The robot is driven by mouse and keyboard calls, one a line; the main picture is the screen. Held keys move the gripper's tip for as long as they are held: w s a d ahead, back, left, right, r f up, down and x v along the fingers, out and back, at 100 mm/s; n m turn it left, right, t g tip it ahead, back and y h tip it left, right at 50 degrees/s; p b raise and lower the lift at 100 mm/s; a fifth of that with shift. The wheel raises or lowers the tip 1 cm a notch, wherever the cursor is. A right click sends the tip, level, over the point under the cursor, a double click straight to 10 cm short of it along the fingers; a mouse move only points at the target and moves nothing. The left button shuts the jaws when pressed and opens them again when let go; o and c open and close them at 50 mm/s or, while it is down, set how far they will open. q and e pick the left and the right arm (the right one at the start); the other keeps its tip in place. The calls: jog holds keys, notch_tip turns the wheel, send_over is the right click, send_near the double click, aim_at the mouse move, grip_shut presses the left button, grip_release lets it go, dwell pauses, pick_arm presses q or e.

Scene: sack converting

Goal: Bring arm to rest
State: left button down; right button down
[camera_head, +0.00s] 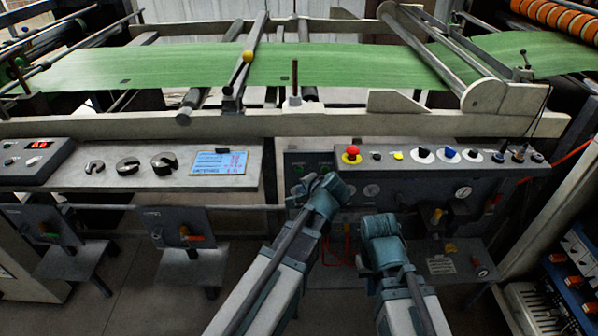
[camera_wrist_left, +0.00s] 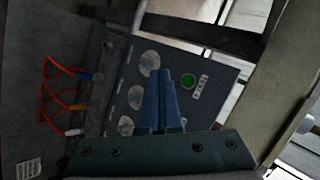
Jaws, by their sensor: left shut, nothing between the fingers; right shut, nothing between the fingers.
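My left gripper (camera_head: 306,188) is in front of the machine's grey control panel, near the panel's left end. The left wrist view shows its two blue fingers (camera_wrist_left: 160,76) closed together with nothing between them. My right gripper (camera_head: 380,228) is lower and to the right, below the panel. It is shut and empty; its fingertips are hard to make out in the head view. Both of my forearms come up from the bottom of the head view.
The control panel (camera_head: 408,178) carries a red emergency button (camera_head: 351,154) and several knobs. A grey shelf (camera_head: 230,182) at left holds several dark ring-shaped pieces and a blue card (camera_head: 219,163). Green web (camera_head: 330,66) runs behind. Red hoses (camera_wrist_left: 48,96) show near the left wrist.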

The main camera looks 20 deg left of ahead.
dwell(0.5)
pick_arm(q)
jog(key=s+d+r+n+g+h+p, duration=0.1)
jog(key=s+d+r+g+p, duration=0.1)
jog(key=s+d+r+p, duration=0.2)
jog(key=s+d+r+n+g+h+p, duration=0.1)
jog(key=s+d+r+g+h+p, duration=0.1)
jog(key=s+r+p, duration=0.4)
jog(key=s+d+r+n+g+h+p, duration=0.2)
jog(key=s+d+r+p, duration=0.3)
jog(key=s+p, duration=0.7)
jog(key=shift+s+d+r+g+p, duration=0.25)
jog(key=shift+d+g+p, duration=0.3)
jog(key=shift+g, duration=0.35)
